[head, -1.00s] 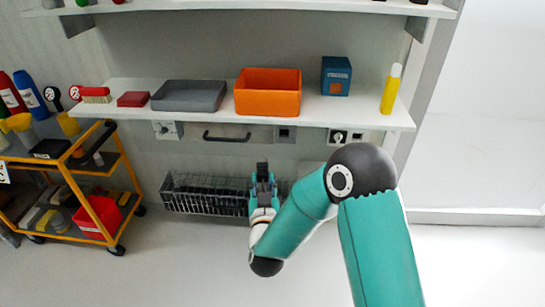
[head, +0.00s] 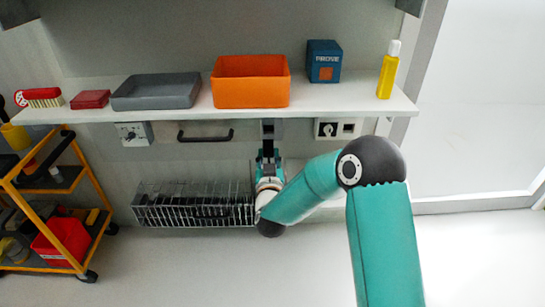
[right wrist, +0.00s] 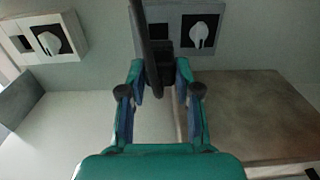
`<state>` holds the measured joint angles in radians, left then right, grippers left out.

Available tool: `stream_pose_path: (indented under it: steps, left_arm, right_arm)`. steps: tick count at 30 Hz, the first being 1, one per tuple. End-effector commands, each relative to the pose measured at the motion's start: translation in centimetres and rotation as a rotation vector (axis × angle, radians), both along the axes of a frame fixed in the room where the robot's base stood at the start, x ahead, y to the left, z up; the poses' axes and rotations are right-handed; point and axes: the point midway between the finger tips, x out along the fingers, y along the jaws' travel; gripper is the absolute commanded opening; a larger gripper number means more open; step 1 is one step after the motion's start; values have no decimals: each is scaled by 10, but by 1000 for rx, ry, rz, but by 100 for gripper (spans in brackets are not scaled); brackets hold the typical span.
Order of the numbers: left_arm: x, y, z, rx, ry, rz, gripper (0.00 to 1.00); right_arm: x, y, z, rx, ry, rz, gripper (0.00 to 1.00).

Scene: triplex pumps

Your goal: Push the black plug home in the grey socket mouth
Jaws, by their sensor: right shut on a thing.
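The grey socket (head: 277,129) is on the wall strip just below the shelf in the head view. My right gripper (head: 268,150) is directly in front of and below it, hiding part of it. In the right wrist view my right gripper (right wrist: 160,78) is shut on the black plug (right wrist: 155,58), which sits between the two fingertips. The plug is at or very near the socket; its front end is hidden, so I cannot tell how deep it is in the mouth. My left gripper is not in view.
A shelf (head: 350,101) overhangs the wall strip, carrying an orange bin (head: 250,92) and a grey tray (head: 157,93). A wire rack (head: 190,207) is below left of the gripper. A switch plate (head: 328,128) is to the right. A dark bar crosses the wrist view.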

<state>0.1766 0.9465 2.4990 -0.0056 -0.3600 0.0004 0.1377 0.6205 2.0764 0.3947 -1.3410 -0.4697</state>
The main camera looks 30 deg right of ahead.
Motion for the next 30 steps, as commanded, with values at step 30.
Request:
stream_pose_path:
  steps: [30]
  left_arm:
    - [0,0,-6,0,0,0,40]
  right_arm:
    - [45,-37,0,-1,0,-11,0]
